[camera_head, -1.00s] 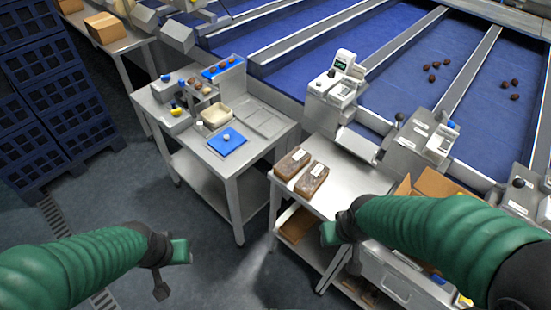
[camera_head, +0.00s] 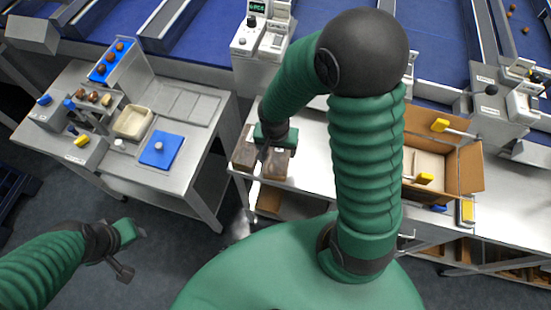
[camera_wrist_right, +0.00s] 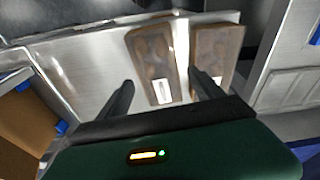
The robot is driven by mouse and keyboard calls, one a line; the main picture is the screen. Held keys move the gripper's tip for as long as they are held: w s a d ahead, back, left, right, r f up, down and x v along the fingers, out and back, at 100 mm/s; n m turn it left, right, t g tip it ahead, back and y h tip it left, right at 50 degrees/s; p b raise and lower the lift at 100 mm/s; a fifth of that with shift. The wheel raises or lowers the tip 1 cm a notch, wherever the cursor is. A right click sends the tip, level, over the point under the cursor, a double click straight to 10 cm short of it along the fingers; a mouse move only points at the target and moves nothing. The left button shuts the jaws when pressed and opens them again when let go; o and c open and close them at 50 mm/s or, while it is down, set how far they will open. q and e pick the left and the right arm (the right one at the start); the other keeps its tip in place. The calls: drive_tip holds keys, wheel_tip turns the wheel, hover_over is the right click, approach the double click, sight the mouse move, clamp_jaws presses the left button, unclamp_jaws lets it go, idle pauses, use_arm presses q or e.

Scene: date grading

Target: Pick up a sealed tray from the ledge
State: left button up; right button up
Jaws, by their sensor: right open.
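Two brown sealed trays with white labels lie side by side at the left end of the steel ledge. The left tray (camera_head: 243,150) and right tray (camera_head: 277,165) are partly covered by my right gripper (camera_head: 268,148) in the head view. In the right wrist view, my right gripper (camera_wrist_right: 161,92) is open and empty. Its fingers point at the tray on that picture's left (camera_wrist_right: 152,58), which shows between them, and the other tray (camera_wrist_right: 216,52) shows beyond one fingertip. Contact cannot be told. My left gripper (camera_head: 122,250) hangs over the floor, its jaw opening unclear.
A grading bench (camera_head: 190,185) with a blue scale pad (camera_head: 162,150) and a cream bowl (camera_head: 133,121) stands left, across a gap. An open cardboard box (camera_head: 470,170) stands right of my right arm. A weighing machine (camera_head: 262,35) and blue belts lie behind the ledge.

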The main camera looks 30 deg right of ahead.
sight(279, 154)
drive_tip(key=f, duration=0.1)
drive_tip(key=d+f, duration=0.1)
drive_tip(key=f, duration=0.1)
drive_tip(key=d+f, duration=0.1)
drive_tip(key=f, duration=0.1)
drive_tip(key=shift+w+d+f+b, duration=0.15)
drive_tip(key=shift+w+b, duration=0.25)
drive_tip(key=shift+f, duration=0.25)
drive_tip(key=shift+s+a+r, duration=0.1)
drive_tip(key=shift+a+r, duration=0.05)
drive_tip(key=shift+a, duration=0.35)
drive_tip(key=shift+a+r, duration=0.15)
drive_tip(key=shift+a, duration=0.35)
drive_tip(key=shift+c, duration=0.6)
drive_tip(key=shift+a, duration=0.15)
drive_tip(key=shift+c, duration=2.4)
drive_tip(key=shift+s+d+f, duration=0.1)
drive_tip(key=shift+d+f, duration=0.05)
drive_tip(key=shift+d, duration=0.55)
drive_tip(key=c, duration=0.7)
use_arm(q)
drive_tip(key=shift+w+d+f, duration=0.1)
drive_tip(key=shift+d+f, duration=0.1)
drive_tip(key=shift+d, duration=0.2)
drive_tip(key=shift+w+d+f, duration=0.1)
drive_tip(key=shift+d+f, duration=0.05)
drive_tip(key=shift+d, duration=0.25)
drive_tip(key=shift+a, duration=0.1)
use_arm(e)
drive_tip(key=shift+a, duration=0.1)
